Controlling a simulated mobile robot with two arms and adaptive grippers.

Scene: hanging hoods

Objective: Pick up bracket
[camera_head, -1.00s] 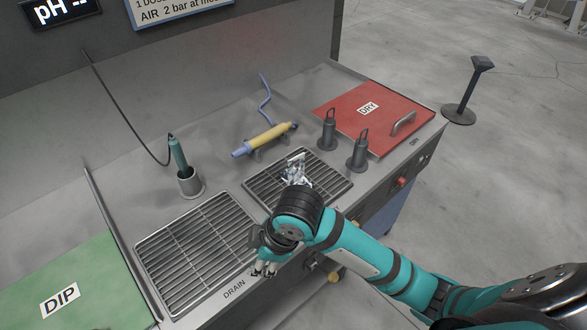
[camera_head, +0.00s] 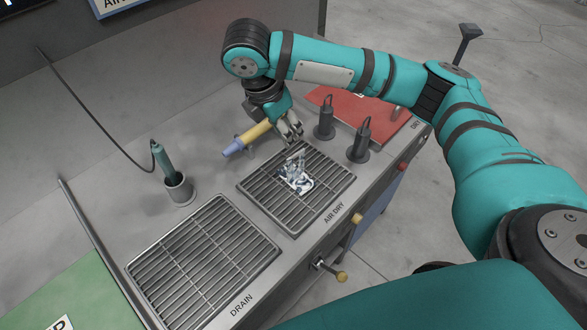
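The bracket (camera_head: 297,174), a small shiny metal piece with upright parts, sits on the right-hand grate (camera_head: 262,198) marked AIR DRY. My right arm arches over from the right, and its gripper (camera_head: 292,130) points down behind the bracket, apart from it in the picture. The gripper's fingers are beside the right end of a yellow and blue cylindrical tool (camera_head: 256,132). Whether they are open or shut on it is unclear. My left gripper is not in view.
An empty DRAIN grate (camera_head: 200,262) lies to the left. A green probe stands in a metal cup (camera_head: 180,190) with a cable. A red DRY lid (camera_head: 335,100) is partly hidden by my arm.

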